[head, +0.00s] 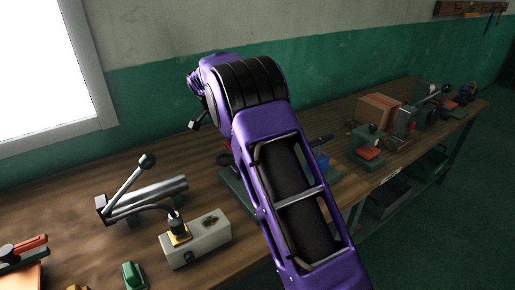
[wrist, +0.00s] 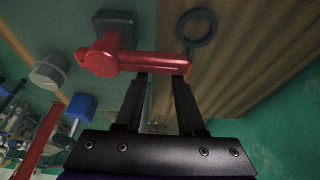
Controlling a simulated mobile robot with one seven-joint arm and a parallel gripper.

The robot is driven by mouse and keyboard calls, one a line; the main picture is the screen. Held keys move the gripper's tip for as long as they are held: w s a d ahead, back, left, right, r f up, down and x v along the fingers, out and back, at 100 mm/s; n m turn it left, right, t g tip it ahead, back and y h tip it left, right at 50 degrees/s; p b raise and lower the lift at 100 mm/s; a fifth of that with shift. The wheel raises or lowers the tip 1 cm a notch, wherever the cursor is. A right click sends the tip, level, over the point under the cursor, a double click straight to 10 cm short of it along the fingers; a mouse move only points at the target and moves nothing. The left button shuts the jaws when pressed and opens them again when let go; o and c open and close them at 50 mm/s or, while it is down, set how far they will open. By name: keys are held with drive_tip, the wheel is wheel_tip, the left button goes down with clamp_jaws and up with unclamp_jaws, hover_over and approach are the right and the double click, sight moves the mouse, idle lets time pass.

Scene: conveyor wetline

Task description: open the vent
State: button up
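No part is marked as the vent; a red lever (wrist: 135,62) is the nearest handle. It shows in the wrist view at the upper middle, on a dark square block (wrist: 113,28). My gripper (wrist: 162,76) has its two fingers apart, with a gap between them. The fingertips are at the lower edge of the red lever, near its right end. I cannot tell whether they touch it. In the head view my arm covers my gripper and most of the lever's surroundings; a green plate (head: 236,190) shows partly beside the arm.
A dark ring (wrist: 198,27) lies near the lever's right end. A blue block (wrist: 82,106) and a grey round knob (wrist: 48,70) are to the left. On the wooden bench (head: 70,222), a metal lever fixture (head: 150,198) and a grey box (head: 196,238) stand left of my arm.

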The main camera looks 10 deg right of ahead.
drive_tip(key=p+v, duration=0.3)
drive_tip(key=v, duration=0.4)
drive_tip(key=shift+s+a+f+p, duration=0.2)
drive_tip(key=shift+a+p, duration=0.1)
drive_tip(key=shift+a, duration=0.1)
